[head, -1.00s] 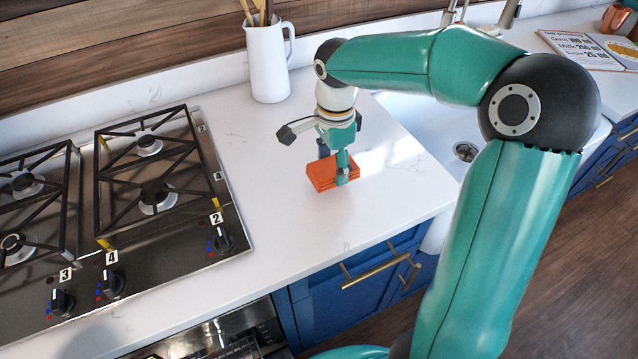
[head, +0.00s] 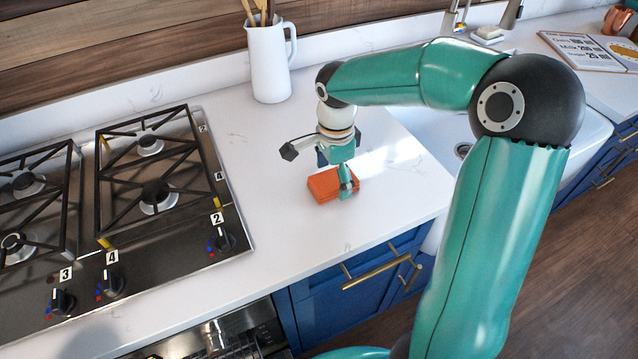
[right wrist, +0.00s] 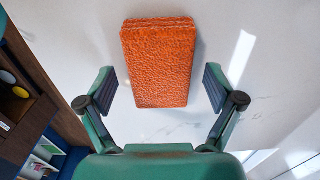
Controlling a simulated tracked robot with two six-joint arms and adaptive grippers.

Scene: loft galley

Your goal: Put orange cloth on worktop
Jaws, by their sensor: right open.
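The orange cloth (head: 324,187), a folded, thick rectangular stack, lies flat on the white worktop (head: 270,215) between the hob and the sink. My right gripper (head: 336,175) is low over the worktop at the cloth, with one finger in front of its near right part. In the right wrist view the gripper (right wrist: 160,90) is open, its two fingers spread wide. The cloth (right wrist: 158,60) shows between and beyond the fingers there, with a gap on each side. My left gripper is not in view.
A gas hob (head: 232,262) is to the left. A white jug (head: 268,65) with wooden utensils stands behind. A white sink (head: 425,120) is to the right, partly behind my right arm. The worktop in front of the cloth is clear.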

